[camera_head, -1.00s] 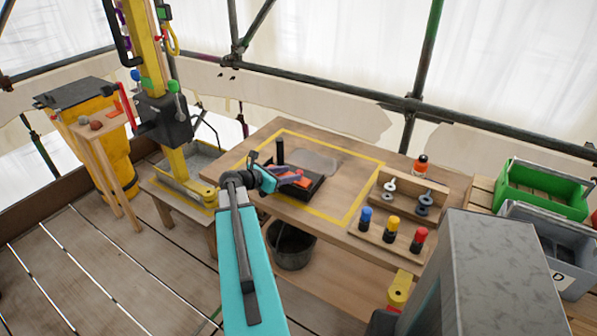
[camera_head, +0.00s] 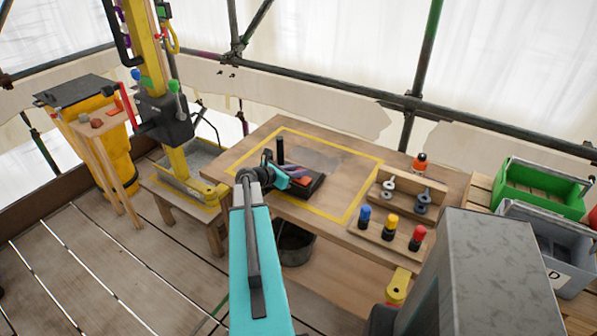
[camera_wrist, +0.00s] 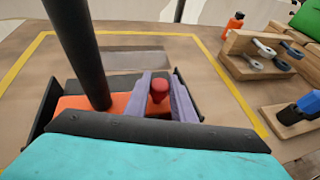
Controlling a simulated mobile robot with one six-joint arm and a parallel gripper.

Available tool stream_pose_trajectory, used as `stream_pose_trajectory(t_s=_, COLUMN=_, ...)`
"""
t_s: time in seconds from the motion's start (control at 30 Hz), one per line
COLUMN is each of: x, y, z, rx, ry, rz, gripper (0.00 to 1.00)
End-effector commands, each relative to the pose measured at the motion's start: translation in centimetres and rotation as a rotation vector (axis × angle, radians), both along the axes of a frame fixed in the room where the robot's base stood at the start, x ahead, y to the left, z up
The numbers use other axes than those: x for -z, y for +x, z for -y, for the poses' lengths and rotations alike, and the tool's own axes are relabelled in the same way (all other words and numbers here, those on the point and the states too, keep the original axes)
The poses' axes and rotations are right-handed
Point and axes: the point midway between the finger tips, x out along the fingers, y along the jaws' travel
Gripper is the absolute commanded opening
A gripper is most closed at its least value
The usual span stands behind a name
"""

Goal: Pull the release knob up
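A red knob (camera_wrist: 159,85) with a rounded top shows in the wrist view, taken as the release knob. It stands by the orange part in a black tray (camera_head: 311,190) on the wooden bench. My gripper (camera_wrist: 161,78) has two purple fingers, apart, one at each side of the knob. Only a thin gap shows, and contact is not clear. In the head view my gripper (camera_head: 297,168) reaches over the tray from the left, and the knob cannot be told apart there.
A black upright post (camera_wrist: 76,50) stands close to the left of my fingers. Right of the tray are a wooden rack (camera_head: 405,192) with metal pieces and a row of coloured-top pegs (camera_head: 391,229). A yellow line (camera_head: 345,153) frames the bench area around the tray.

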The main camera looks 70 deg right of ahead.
Motion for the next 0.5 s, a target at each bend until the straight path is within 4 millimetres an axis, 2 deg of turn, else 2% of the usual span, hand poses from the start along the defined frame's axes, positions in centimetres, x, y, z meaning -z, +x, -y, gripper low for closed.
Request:
stream_pose_trajectory(t_s=0.03, x=0.0, y=0.0, z=0.0, rx=0.0, ry=0.0, rz=0.0, gripper=0.13)
stream_pose_trajectory(t_s=0.1, x=0.0, y=0.0, z=0.0, rx=0.0, ry=0.0, rz=0.0, gripper=0.01)
stream_pose_trajectory(t_s=0.13, x=0.0, y=0.0, z=0.0, rx=0.0, ry=0.0, rz=0.0, gripper=0.0)
stream_pose_trajectory(t_s=0.33, x=-0.3, y=0.0, z=0.0, rx=0.0, ry=0.0, rz=0.0, gripper=0.0)
stream_pose_trajectory(t_s=0.5, x=-1.8, y=0.0, z=0.0, rx=0.0, ry=0.0, rz=0.0, gripper=0.0)
